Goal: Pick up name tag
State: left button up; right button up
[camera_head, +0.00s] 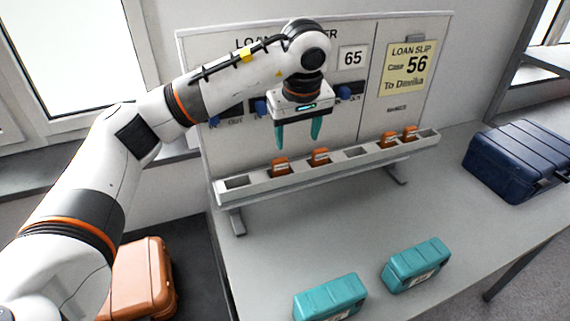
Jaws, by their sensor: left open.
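Several orange tags with pale labels, which look like the name tags, stand upright in a grey slotted rack (335,165) on the table. The leftmost tag (281,167) and a second tag (319,157) are in the left half of the rack. A third tag (389,140) and the rightmost tag (410,134) are near its right end. Their writing is too small to read. My left gripper (298,143) is open and empty, fingers pointing down, in front of the board and above the two left tags, apart from them. My right gripper is out of view.
A loan board (225,150) with blue knobs, a "65" card (352,58) and a yellow slip (409,65) reading "Case 56 To Devika" stands behind the rack. Two teal cases (330,297) (416,264) and a navy case (520,160) are on the table; an orange case (142,280) sits lower left.

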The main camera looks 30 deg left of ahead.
pick_arm(q)
jog(key=a+r, duration=0.1)
jog(key=a, duration=0.1)
jog(key=y+p, duration=0.1)
jog(key=p, duration=0.1)
send_over(281, 161)
jog(key=f, duration=0.4)
jog(key=d+f, duration=0.1)
jog(key=f, duration=0.1)
jog(key=shift+s, duration=0.1)
jog(key=p+x, duration=0.1)
jog(key=x, duration=0.1)
jog(key=s+p+x, duration=0.1)
jog(key=x, duration=0.1)
jog(key=shift+w+a+f, duration=0.1)
jog(key=shift+w+f, duration=0.1)
jog(key=shift+f, duration=0.25)
jog(key=shift+w+f, duration=0.1)
jog(key=shift+f, duration=0.15)
jog(key=c, duration=1.1)
